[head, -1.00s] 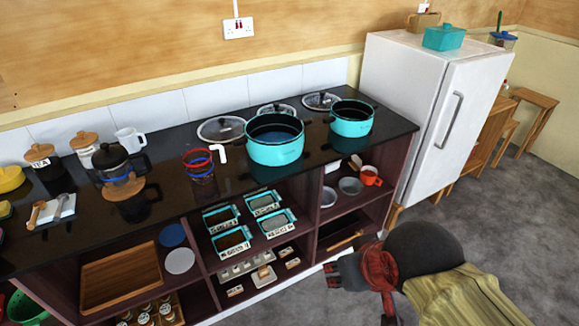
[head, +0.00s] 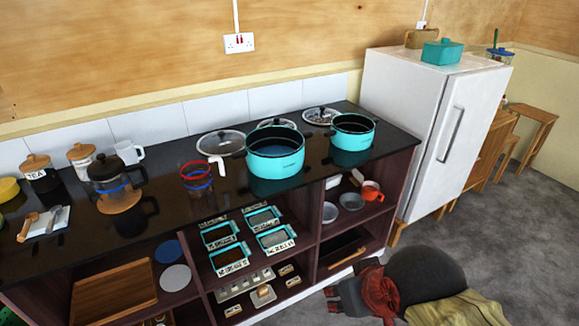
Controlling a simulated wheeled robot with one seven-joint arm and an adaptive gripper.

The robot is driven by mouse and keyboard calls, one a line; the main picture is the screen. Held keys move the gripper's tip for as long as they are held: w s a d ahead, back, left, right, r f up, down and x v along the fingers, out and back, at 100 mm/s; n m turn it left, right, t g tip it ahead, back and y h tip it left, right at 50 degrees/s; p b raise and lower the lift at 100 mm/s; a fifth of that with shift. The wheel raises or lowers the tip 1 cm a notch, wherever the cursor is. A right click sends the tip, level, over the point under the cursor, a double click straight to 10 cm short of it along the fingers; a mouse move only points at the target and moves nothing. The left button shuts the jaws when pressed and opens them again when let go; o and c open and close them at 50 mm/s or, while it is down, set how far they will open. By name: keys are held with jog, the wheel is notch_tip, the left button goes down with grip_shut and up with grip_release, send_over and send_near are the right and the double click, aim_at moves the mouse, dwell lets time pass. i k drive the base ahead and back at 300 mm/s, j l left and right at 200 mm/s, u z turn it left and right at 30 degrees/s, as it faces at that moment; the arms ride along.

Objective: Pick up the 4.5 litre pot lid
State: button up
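Three glass pot lids lie on the black counter (head: 235,185) along the wall. The left lid (head: 217,143) is the largest in view, the middle lid (head: 276,123) is partly hidden behind the large teal pot (head: 276,160), and the right lid (head: 321,115) lies behind the smaller teal pot (head: 353,135). I cannot tell which one is the 4.5 litre lid. My gripper (head: 333,302) is low at the front, below the counter top and well apart from the lids. It points left, and its finger opening is too small and dark to judge.
A red and blue measuring cup (head: 196,180) stands left of the large pot. A coffee press (head: 112,180) and canisters stand farther left. Open shelves below hold teal boxes (head: 229,259) and an orange mug (head: 371,191). A white fridge (head: 425,120) borders the counter's right end.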

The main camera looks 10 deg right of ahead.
aim_at(220, 143)
jog(key=i+l+u, duration=0.15)
jog(key=i+l, duration=0.25)
jog(key=i+l+u, duration=0.1)
jog(key=i+l, duration=0.25)
jog(key=i+l+u, duration=0.15)
jog(key=i+l, duration=0.2)
jog(key=l, duration=0.2)
jog(key=i+l+u, duration=0.1)
jog(key=i+l, duration=0.25)
jog(key=l, duration=0.15)
